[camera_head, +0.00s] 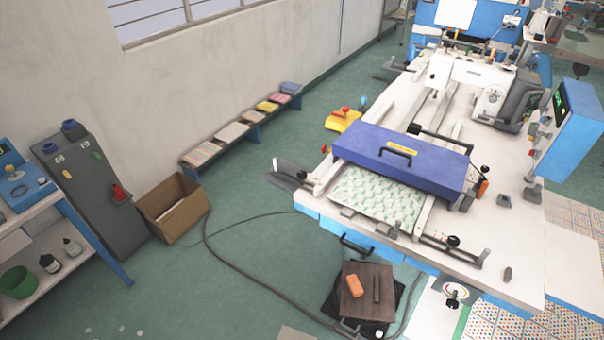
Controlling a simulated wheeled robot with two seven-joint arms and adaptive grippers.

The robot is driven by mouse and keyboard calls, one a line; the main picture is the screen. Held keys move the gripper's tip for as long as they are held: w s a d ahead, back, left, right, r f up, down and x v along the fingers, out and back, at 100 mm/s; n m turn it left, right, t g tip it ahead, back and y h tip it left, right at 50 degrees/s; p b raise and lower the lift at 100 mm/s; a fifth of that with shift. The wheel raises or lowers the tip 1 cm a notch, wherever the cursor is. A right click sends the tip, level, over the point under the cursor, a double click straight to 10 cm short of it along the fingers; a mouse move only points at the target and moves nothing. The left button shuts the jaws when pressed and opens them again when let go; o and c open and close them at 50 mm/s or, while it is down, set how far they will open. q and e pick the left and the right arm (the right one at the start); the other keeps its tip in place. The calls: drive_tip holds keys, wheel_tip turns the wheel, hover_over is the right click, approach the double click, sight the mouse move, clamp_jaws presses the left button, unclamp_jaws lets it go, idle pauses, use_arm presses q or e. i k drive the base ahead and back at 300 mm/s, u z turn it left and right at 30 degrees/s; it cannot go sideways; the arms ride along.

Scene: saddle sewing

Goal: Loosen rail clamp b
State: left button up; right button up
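A white sewing machine table (520,235) stands at the right. Clamp-like dark parts with black knobs sit by its rails: one at the front right (453,241), one at the left edge (276,164). A grey block (466,203) sits by the right rail. I see no readable label, so I cannot tell which is rail clamp b or whether any clamp is tight. A blue cover (400,158) with a black handle lies across the rails, above a green-patterned sheet (375,198). Neither of my grippers is in view.
A low bench with folded cloths (230,133) runs along the wall. A cardboard box (172,208), a grey cabinet (92,195) and a shelf (30,275) stand at left. A cable (240,268) crosses the green floor. A dark stool (366,290) stands before the table.

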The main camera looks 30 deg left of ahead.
sight(301, 175)
drive_tip(key=z, duration=0.75)
drive_tip(key=i, duration=0.55)
drive_tip(key=u, duration=2.2)
